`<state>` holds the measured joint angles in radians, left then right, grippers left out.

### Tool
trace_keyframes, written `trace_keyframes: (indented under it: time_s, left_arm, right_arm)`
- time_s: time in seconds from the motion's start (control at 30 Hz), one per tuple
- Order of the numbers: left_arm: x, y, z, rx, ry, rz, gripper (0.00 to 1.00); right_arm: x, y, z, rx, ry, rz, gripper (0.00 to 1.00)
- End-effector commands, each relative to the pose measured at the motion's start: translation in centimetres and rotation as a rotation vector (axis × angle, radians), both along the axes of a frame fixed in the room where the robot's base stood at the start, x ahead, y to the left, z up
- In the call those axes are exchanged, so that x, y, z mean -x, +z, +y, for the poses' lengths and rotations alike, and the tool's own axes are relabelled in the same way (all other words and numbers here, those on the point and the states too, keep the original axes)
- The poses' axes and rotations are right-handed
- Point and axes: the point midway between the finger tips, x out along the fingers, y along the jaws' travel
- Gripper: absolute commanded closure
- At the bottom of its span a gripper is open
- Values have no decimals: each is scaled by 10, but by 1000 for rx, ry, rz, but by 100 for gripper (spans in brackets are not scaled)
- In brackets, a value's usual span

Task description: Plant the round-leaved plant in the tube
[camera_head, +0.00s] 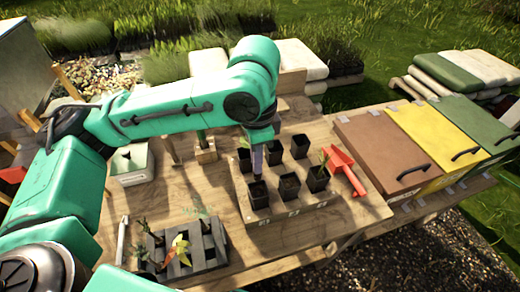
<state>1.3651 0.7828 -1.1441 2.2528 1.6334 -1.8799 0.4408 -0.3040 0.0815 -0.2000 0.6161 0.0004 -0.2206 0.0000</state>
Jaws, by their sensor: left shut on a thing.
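My left gripper (257,158) reaches in over the wooden rack of black tubes and points down at the front left tube (258,196). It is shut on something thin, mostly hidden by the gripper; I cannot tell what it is. The other tubes stand in two rows, among them the front middle tube (289,187). A dark tray (208,262) at the lower left holds small seedlings, one with yellow and red leaves (179,249). I cannot make out which plant is round-leaved. My right gripper is not in view.
A wooden block (206,156) with a green upright piece and a pale box (131,164) stand further left. Brown (385,145), yellow (432,135) and green (478,124) lidded bins are at the right.

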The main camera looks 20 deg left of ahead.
Motion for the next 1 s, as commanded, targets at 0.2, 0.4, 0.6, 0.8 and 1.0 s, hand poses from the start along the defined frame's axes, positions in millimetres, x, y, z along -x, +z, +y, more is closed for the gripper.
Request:
trace_keyframes:
  time_s: [0.2,0.4,0.6,0.8,1.0]
  left_arm:
    - [0,-22,0,0,1,1,100]
    - [0,-36,0,0,1,0,100]
    - [-1,-50,0,0,1,0,100]
    - [0,-63,0,1,0,3,100]
    - [-1,-74,0,0,1,1,100]
  right_arm:
    - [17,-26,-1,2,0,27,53]
    - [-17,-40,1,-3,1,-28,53]
    - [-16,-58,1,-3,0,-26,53]
    - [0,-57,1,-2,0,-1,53]
    - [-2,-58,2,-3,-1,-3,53]
